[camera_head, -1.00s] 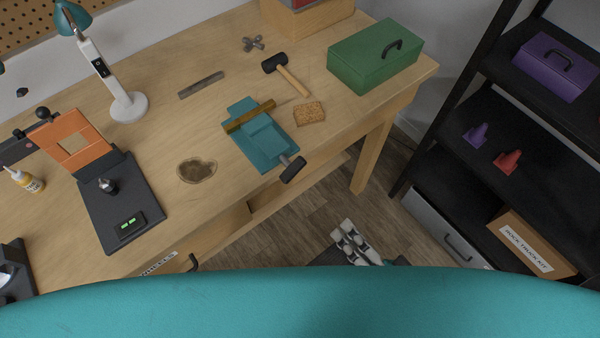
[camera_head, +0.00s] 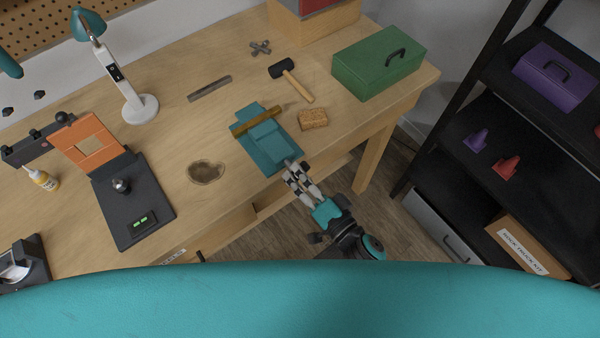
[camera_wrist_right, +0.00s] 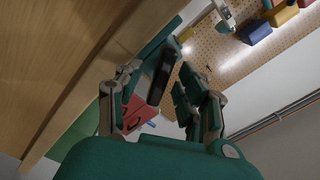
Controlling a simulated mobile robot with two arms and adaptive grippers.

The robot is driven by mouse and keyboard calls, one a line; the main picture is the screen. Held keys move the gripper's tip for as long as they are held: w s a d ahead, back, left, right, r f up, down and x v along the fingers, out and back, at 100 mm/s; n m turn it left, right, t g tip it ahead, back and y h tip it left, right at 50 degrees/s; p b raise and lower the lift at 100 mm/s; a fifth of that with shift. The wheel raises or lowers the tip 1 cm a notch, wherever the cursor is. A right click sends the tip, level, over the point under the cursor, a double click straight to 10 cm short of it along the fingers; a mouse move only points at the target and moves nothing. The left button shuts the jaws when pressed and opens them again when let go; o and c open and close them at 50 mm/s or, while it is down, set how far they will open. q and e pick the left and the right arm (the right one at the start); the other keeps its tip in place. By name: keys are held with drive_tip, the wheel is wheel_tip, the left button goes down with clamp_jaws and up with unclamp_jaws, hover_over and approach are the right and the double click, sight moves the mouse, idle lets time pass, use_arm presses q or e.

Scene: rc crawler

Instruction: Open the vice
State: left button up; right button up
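The teal vice (camera_head: 268,143) sits on the workbench near its front edge, with a brown bar lying across it. My right gripper (camera_head: 291,168) is at the front end of the vice, over its handle, and hides the handle in the head view. In the right wrist view, the black handle (camera_wrist_right: 161,72) lies between the two fingers of my right gripper (camera_wrist_right: 158,88). The fingers are apart, with a gap visible beside the handle. Whether a finger touches it, I cannot tell. My left gripper is not in view.
A sponge-like block (camera_head: 313,119), a mallet (camera_head: 290,80) and a green toolbox (camera_head: 376,66) lie right of and behind the vice. A brown stain (camera_head: 206,172) and a black stand with an orange frame (camera_head: 87,143) are to the left. A dark shelf (camera_head: 508,130) stands at right.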

drive_tip(key=shift+w+a, duration=0.1)
clamp_jaws()
